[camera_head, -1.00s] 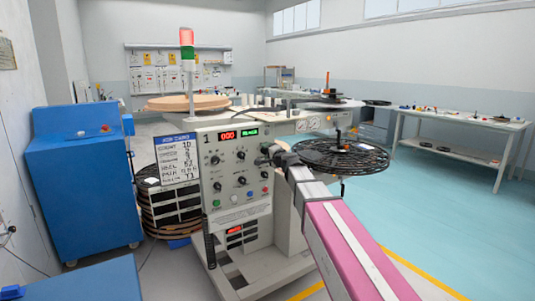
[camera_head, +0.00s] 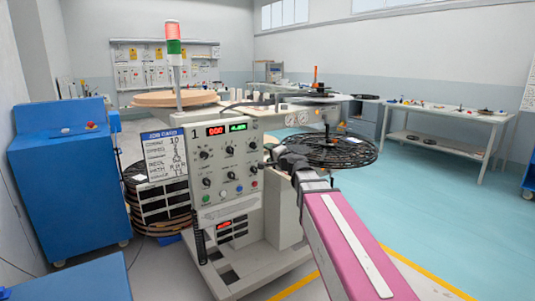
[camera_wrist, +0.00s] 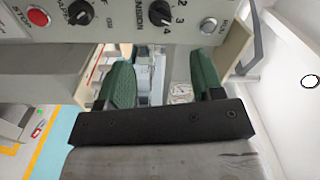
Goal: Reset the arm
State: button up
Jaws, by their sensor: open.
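My arm, with its pink link, reaches forward from the lower right in the head view. My gripper (camera_head: 283,155) is at the right edge of the station's control panel (camera_head: 227,160), in front of the black spoked reel (camera_head: 345,151). In the wrist view the two green fingers of my gripper (camera_wrist: 162,82) are apart with nothing between them. The panel's lower edge, with knobs and a red button (camera_wrist: 38,17), shows above the fingers. Whether the gripper touches the panel cannot be told.
A blue cabinet (camera_head: 62,180) stands at the left. Brown reels (camera_head: 148,207) are stacked beside the station. A signal tower (camera_head: 174,50) with red and green sections rises above it. A long table (camera_head: 450,112) stands at the right. The teal floor (camera_head: 440,200) between is clear.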

jog(key=s+d+f+n+g+h, duration=0.1)
jog(key=s+d+f+n+g, duration=0.25)
jog(key=f, duration=0.75)
jog(key=s+d+f+n+g+h, duration=0.1)
jog(key=s+f+n+g+h, duration=0.15)
jog(key=s+f+g, duration=0.6)
jog(key=s+d+f+n+g+h, duration=0.1)
jog(key=s+d+f+h, duration=0.2)
jog(key=s+d+f, duration=0.3)
jog(key=s+d+f+n+g+h, duration=0.1)
jog(key=s+d+f, duration=0.5)
jog(key=f, duration=0.6)
jog(key=shift+s+d+n+g+h, duration=0.3)
jog(key=shift+s+g+h, duration=0.25)
jog(key=shift+h, duration=0.7)
